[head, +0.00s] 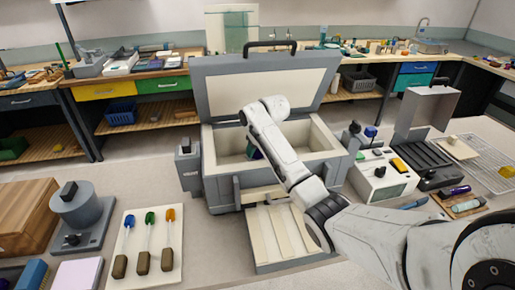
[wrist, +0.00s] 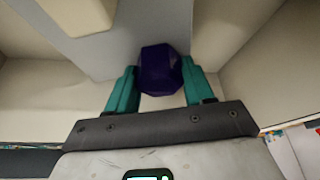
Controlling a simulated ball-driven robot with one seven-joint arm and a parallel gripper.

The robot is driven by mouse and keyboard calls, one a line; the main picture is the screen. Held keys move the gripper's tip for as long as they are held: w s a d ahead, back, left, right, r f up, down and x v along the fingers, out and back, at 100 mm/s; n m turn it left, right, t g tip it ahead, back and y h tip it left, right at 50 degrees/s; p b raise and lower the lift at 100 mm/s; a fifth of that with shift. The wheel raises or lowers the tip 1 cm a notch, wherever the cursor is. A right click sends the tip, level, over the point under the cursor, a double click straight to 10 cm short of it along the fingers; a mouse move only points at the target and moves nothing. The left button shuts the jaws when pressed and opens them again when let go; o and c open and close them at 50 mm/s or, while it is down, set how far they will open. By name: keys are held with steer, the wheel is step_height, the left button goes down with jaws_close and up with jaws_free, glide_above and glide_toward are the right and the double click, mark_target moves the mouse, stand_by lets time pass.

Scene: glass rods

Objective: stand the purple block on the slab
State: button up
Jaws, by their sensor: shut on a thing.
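The purple block (wrist: 160,68) is a dark, faceted piece between the two teal fingers in the wrist view. My gripper (wrist: 161,88) is shut on it. In the head view my gripper (head: 254,150) reaches down into the open grey chest (head: 222,187), with its teal fingers mostly hidden by my white arm. The block is barely visible there. A pale flat slab-like piece (head: 79,273) lies at the front left edge, but I cannot tell whether it is the task's slab.
The chest's lid (head: 225,95) stands open behind my arm, and pale walls surround the gripper. A ribbed cream tray (head: 270,240) lies in front. A board with three screwdriver-like tools (head: 148,215) is left; a white device (head: 383,180) and a wire rack (head: 490,165) are right.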

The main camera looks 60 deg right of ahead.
steer(key=o, duration=1.1)
steer(key=shift+o, duration=0.2)
steer(key=b+v, duration=0.1)
steer(key=v, duration=1.1)
steer(key=shift+r, duration=0.1)
